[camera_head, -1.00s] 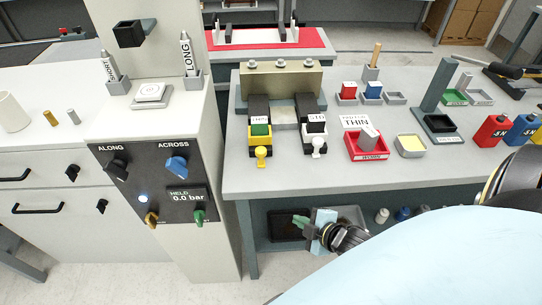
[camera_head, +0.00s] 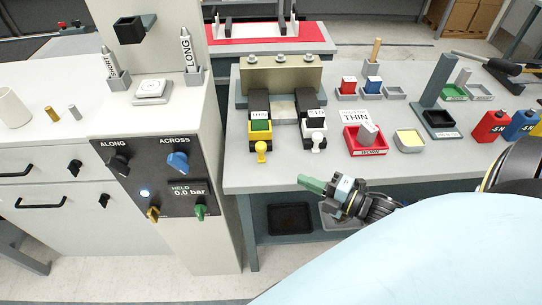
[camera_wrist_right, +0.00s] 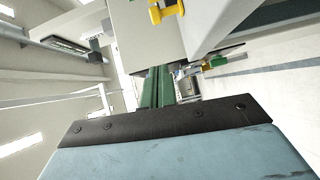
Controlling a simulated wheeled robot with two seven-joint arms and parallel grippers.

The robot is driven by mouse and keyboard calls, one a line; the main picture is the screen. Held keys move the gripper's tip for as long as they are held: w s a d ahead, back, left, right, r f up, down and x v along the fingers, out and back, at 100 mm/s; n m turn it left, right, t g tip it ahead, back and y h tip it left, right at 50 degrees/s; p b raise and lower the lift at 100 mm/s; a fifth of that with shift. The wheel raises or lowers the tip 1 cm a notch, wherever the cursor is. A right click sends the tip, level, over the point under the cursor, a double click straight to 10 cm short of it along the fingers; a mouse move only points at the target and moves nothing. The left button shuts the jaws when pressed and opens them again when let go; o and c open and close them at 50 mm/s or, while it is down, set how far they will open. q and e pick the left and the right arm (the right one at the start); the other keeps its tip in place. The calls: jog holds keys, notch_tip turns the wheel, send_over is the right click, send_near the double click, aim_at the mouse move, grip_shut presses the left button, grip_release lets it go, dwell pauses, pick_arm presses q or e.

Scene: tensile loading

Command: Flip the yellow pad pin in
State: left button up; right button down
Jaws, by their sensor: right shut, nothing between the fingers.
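The yellow pad pin (camera_head: 260,148) sticks out from the front of the yellow block (camera_head: 252,134), near the table's front edge. The block carries a green pad (camera_head: 260,125). Beside it, a white pin (camera_head: 317,147) sticks out of the white block. My right gripper (camera_head: 308,183) is shut and empty, its green fingers pointing left, in front of the table edge and to the lower right of the yellow pin. It touches neither pin. The right wrist view shows the shut green fingers (camera_wrist_right: 157,88) and a yellow part (camera_wrist_right: 165,10) at the top; which part is unclear. My left gripper is out of view.
A control panel (camera_head: 160,176) with several knobs stands left of the table. On the table are a red tray (camera_head: 367,145), a grey tray with a yellow inside (camera_head: 409,141) and a red weight (camera_head: 490,126). My own arm hides the lower right.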

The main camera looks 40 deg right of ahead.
send_near(258, 150)
jog(key=a, duration=0.2)
jog(key=w+a, duration=0.1)
jog(key=a, duration=0.1)
jog(key=shift+w, duration=0.1)
jog(key=shift+w+d+f, duration=0.1)
jog(key=shift+w+d, duration=0.1)
jog(key=shift+w, duration=0.35)
jog(key=shift+w+d, duration=0.2)
jog(key=shift+w, duration=0.35)
jog(key=shift+w+d+f, duration=0.1)
jog(key=shift+w+d, duration=0.25)
jog(key=shift+w, duration=0.4)
jog(key=shift+d, duration=0.15)
